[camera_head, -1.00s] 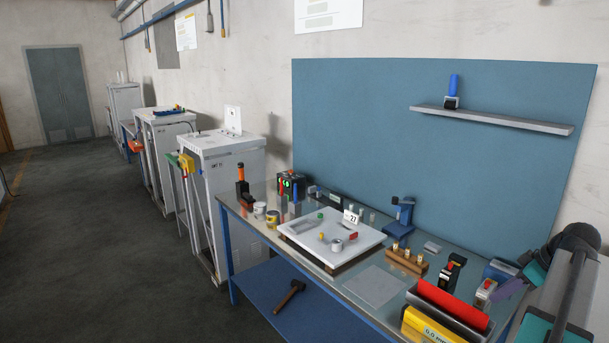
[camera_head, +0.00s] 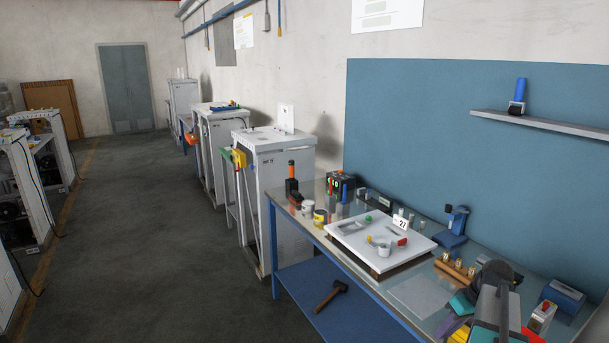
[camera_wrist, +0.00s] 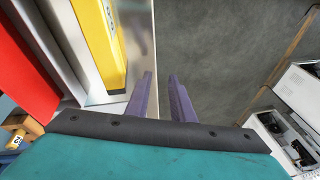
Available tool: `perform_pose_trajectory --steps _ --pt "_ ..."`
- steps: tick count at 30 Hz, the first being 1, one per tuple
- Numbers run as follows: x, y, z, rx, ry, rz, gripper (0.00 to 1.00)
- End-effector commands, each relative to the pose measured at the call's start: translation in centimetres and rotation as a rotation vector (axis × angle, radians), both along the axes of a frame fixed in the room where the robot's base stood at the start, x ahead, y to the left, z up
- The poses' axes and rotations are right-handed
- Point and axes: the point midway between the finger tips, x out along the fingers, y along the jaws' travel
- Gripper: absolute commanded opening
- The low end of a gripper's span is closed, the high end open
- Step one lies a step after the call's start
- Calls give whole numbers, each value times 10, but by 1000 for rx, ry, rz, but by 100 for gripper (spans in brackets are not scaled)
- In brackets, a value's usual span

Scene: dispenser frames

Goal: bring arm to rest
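My arm with its teal parts (camera_head: 462,303) reaches over the near right corner of the workbench (camera_head: 345,276). My gripper shows in the wrist view (camera_wrist: 160,78) with its two purple fingers apart and nothing between them. The fingers point past the bench's edge, with grey floor beyond. In the head view only a bit of purple finger shows low by the bench's front edge, and my arm hides part of the bench top.
A yellow item (camera_wrist: 97,45) and a red item (camera_wrist: 22,70) lie left of my fingers in the wrist view. A white tray (camera_head: 350,239), a wooden block with pegs (camera_head: 455,269) and a blue stand (camera_head: 453,230) are on the bench. The aisle floor (camera_head: 150,245) is clear.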

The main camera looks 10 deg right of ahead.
Motion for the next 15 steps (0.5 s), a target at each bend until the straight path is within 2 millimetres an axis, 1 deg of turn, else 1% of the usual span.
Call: perform_pose_trajectory --steps 1,9,11,15 --pt "5 16 -9 1 15 0 21" --pt "28 88 -49 -12 86 -27 21" --pt "31 103 -59 -17 101 -33 21" --pt "37 141 -79 -31 133 -46 21"
